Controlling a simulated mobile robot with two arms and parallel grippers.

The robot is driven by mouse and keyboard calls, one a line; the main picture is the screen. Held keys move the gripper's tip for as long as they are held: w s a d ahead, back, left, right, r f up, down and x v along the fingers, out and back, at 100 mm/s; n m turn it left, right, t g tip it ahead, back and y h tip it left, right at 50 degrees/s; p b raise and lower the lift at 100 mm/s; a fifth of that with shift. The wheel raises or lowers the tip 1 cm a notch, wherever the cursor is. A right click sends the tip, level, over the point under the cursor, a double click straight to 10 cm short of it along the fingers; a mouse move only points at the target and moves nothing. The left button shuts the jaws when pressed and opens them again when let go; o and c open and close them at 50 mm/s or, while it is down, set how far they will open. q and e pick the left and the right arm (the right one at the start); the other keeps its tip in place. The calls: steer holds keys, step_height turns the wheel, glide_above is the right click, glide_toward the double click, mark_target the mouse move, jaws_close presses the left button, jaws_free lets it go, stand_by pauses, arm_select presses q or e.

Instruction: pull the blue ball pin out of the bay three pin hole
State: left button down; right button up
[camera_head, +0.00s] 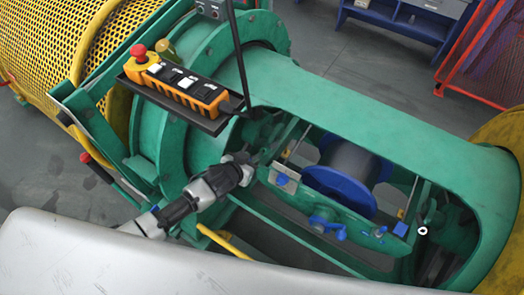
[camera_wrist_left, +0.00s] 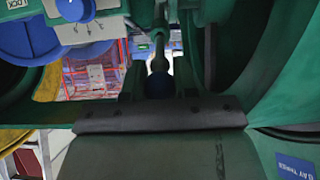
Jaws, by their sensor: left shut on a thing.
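The blue ball (camera_wrist_left: 160,85) of the pin shows in the left wrist view, between the two dark fingers of my left gripper (camera_wrist_left: 160,90). The gripper is shut on the ball. A greenish shaft with a round grey part lies straight beyond the ball. Whether the pin is seated in the hole cannot be seen. In the head view my left gripper (camera_head: 257,163) reaches into the left end of the green cradle opening, and the ball is hidden there. My right gripper is in neither view.
A blue-flanged spool (camera_head: 342,185) sits in the cradle. Green frame walls stand close around the gripper.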

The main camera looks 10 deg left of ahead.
arm_select(q)
steer(key=shift+p+v, duration=0.95)
steer(key=shift+v, duration=0.15)
steer(key=shift+s+a+r, duration=0.1)
